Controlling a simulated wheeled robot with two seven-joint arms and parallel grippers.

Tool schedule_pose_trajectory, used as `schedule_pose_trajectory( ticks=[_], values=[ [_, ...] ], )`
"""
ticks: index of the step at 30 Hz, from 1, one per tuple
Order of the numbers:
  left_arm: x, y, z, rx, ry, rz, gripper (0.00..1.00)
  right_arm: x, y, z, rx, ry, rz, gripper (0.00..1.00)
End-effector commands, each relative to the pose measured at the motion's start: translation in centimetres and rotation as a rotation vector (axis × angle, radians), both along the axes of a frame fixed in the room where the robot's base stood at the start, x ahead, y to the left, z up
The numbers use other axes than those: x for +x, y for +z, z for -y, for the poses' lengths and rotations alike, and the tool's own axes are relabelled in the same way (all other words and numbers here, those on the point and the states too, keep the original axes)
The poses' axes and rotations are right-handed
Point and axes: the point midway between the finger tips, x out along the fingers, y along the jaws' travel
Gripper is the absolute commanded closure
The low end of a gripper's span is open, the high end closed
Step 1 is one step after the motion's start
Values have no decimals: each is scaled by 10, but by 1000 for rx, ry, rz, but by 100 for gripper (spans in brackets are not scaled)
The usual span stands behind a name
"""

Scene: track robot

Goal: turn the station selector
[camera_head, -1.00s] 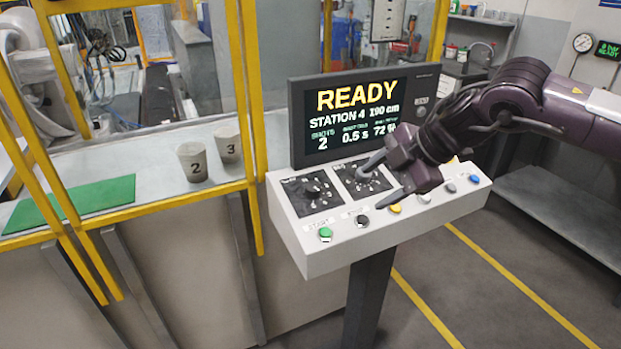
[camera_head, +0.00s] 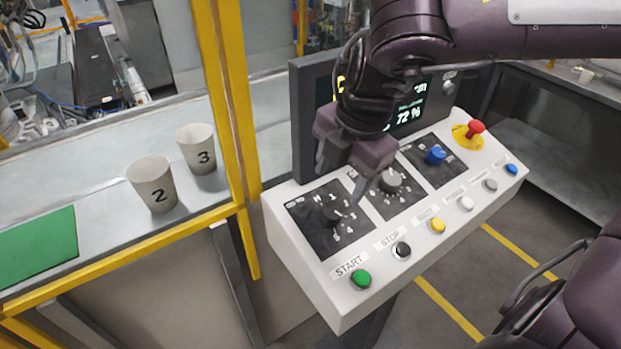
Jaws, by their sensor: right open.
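The control console (camera_head: 345,300) carries dials on its sloped top. The left dial has a black knob (camera_head: 335,213) on a numbered black plate. The middle dial has a grey knob (camera_head: 391,182), and a blue knob (camera_head: 436,155) sits to its right. The labels are too small to tell which is the station selector. My right gripper (camera_head: 339,188) is open and points down over the left dial, its fingers just above and behind the black knob. I cannot tell whether they touch it. My left gripper is out of view.
A dark display (camera_head: 405,112) stands behind, partly hidden by my arm. A red stop button (camera_head: 475,127) and a row of buttons, including a green one (camera_head: 361,279), are on the console. Cups 2 (camera_head: 153,184) and 3 (camera_head: 197,149) stand left, beyond the yellow frame (camera_head: 225,110).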

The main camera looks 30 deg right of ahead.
Motion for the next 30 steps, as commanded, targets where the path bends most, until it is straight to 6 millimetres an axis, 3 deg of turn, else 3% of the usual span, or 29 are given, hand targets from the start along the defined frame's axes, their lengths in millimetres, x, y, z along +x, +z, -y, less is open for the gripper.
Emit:
schedule_pose_trajectory(
  ticks=[5,14,17,24,29,30],
  values=[
    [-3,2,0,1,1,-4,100,-1,-13,-1,-9,2,-9,41],
    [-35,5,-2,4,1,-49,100,8,-59,-3,-8,1,-9,41],
    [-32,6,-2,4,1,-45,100,11,-69,-3,-7,1,-8,41],
    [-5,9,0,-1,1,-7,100,13,-77,-4,-7,1,-3,41],
    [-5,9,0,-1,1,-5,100,13,-77,-4,-7,1,-3,41],
    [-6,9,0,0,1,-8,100,13,-77,-4,-7,1,-3,46]
  ],
)
